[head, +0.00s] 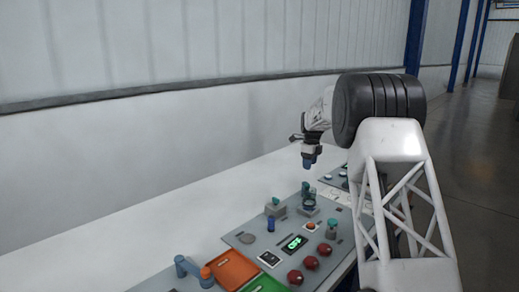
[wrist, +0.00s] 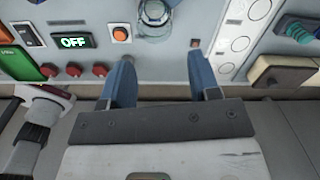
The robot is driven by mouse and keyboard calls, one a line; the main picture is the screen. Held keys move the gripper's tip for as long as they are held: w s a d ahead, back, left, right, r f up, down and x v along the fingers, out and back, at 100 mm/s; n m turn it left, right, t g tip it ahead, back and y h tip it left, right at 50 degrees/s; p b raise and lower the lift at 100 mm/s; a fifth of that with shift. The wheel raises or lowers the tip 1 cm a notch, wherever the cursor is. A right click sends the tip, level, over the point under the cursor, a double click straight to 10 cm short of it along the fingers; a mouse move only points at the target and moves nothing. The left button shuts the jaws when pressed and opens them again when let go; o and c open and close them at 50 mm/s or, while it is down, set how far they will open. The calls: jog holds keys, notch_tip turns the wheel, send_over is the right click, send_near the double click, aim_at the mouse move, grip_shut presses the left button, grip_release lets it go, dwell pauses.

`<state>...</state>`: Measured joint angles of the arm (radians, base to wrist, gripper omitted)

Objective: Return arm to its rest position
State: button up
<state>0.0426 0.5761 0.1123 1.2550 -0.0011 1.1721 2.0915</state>
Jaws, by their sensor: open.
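My gripper (head: 309,158) hangs above the far part of the control panel in the head view. In the wrist view my gripper (wrist: 168,82) has its two blue fingers apart with nothing between them. The grey control panel (head: 257,239) lies on a long white surface. Past the fingertips the wrist view shows a round clear and metal fitting (wrist: 155,17) and an orange button (wrist: 120,33) on the panel. The fingers look apart from both.
The panel holds a lit "OFF" display (wrist: 73,41), several red knobs (head: 295,277), an orange tray (head: 232,268) and a blue-and-orange handle (head: 190,268). A white wall (head: 130,165) runs behind. The white surface (head: 120,235) left of the panel is clear.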

jog(key=s+a+r+n, duration=0.1)
jog(key=s+r+n, duration=0.35)
jog(key=s, duration=0.75)
jog(key=s+a+r+n+t, duration=0.1)
jog(key=s+r+n, duration=0.4)
jog(key=s, duration=0.7)
jog(key=s+a+r+n, duration=0.1)
jog(key=s+r+n, duration=0.35)
jog(key=s, duration=0.75)
jog(key=s+f+n, duration=0.2)
jog(key=s+n, duration=0.1)
jog(key=s, duration=0.9)
jog(key=s+f+n, duration=0.3)
jog(key=s, duration=1)
jog(key=s+a+f+n+t, duration=0.1)
jog(key=s+f+n, duration=0.2)
jog(key=s, duration=1)
jog(key=shift+s+n, duration=0.2)
jog(key=shift+n, duration=0.4)
